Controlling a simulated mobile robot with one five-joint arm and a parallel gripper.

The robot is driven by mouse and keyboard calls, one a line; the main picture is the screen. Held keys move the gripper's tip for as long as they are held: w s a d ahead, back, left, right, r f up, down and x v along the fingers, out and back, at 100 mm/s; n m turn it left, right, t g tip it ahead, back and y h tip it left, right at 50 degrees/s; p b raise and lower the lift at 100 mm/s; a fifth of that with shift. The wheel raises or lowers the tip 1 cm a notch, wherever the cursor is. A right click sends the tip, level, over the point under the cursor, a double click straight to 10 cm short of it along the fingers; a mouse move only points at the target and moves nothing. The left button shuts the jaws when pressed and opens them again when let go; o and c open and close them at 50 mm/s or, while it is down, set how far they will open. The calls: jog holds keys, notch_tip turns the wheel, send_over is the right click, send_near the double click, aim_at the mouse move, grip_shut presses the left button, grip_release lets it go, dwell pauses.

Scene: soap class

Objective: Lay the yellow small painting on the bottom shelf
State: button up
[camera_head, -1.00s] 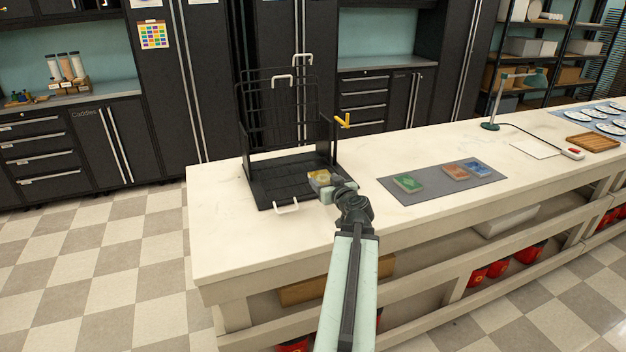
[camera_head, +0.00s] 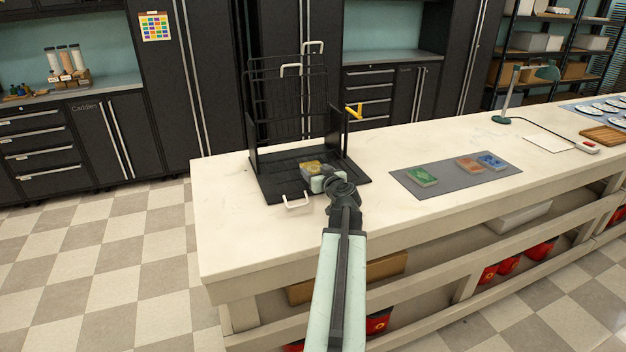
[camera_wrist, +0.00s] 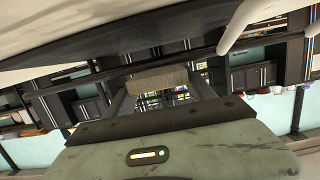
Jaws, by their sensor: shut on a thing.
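The yellow small painting (camera_head: 311,168) is held at the end of my gripper (camera_head: 318,178), which is shut on it. It is over the bottom shelf of the black wire rack (camera_head: 275,186), near its front right part. I cannot tell whether it touches the shelf. The rack stands on the white counter with its wire back upright and white handles on it.
A grey mat (camera_head: 456,177) to the right holds a green piece (camera_head: 422,176), a red one (camera_head: 470,163) and a blue one (camera_head: 492,161). A lamp (camera_head: 513,92) stands farther right. The counter's front left is clear.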

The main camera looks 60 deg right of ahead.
jog(key=shift+s+f, duration=0.15)
jog(key=shift+f, duration=0.3)
jog(key=shift+w+a+r, duration=0.1)
jog(key=shift+w, duration=0.15)
jog(key=shift+s+f, duration=0.1)
jog(key=shift+f, duration=0.15)
jog(key=o, duration=1.4)
jog(key=shift+r, duration=0.1)
jog(key=shift+c, duration=0.2)
